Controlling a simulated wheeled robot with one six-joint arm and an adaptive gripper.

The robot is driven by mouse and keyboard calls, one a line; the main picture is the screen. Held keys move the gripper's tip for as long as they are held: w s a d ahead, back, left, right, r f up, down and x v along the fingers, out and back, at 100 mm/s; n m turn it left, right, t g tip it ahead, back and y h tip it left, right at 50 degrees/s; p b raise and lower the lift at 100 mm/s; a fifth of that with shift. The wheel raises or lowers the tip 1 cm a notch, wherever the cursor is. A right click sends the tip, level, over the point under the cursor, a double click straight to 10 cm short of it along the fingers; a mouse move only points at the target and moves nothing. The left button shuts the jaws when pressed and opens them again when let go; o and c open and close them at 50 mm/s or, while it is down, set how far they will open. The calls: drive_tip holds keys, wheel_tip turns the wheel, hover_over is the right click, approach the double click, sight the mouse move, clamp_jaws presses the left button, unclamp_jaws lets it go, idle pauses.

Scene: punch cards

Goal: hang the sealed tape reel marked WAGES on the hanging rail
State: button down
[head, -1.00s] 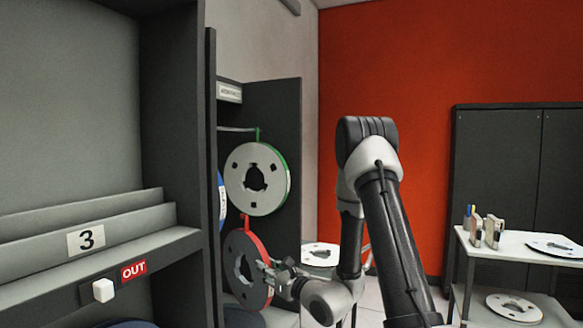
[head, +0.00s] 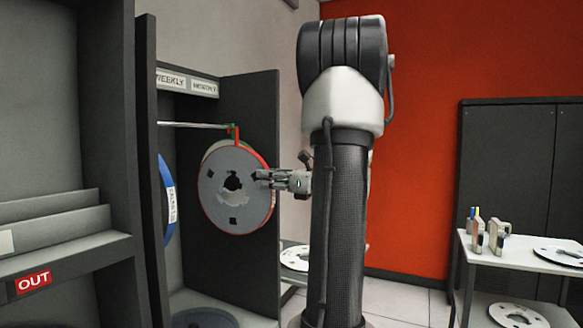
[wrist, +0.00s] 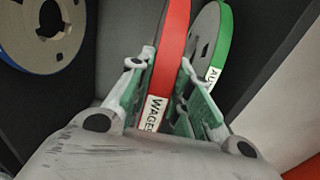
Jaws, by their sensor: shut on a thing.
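The WAGES reel (head: 212,205), a grey disc with a red rim band, hangs upright from my gripper (head: 263,178) at the end of the hanging rail (head: 185,125). In the wrist view my gripper (wrist: 168,68) is shut on the red band of the WAGES reel (wrist: 174,40), with its white label showing between the fingers. The reel's red hook (head: 237,137) is level with the rail's front end; I cannot tell whether it rests on the rail. A green-banded reel (wrist: 222,40) is just behind it, mostly hidden in the head view.
A blue-banded reel (head: 167,205) hangs left in the dark cabinet (head: 258,110), under signs reading WEEKLY and MONTHLY (head: 203,87). A shelf unit with an OUT sign (head: 33,281) stands nearer at left. A white trolley (head: 510,250) with reels stands right.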

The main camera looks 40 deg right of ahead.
sight(244, 167)
drive_tip(key=s+d+r, duration=0.3)
drive_tip(key=s+r, duration=0.1)
drive_tip(key=s, duration=0.2)
drive_tip(key=shift+m+h, duration=0.3)
drive_tip(key=shift+h, duration=0.1)
drive_tip(key=shift+x, duration=7.75)
drive_tip(key=shift+f, duration=0.5)
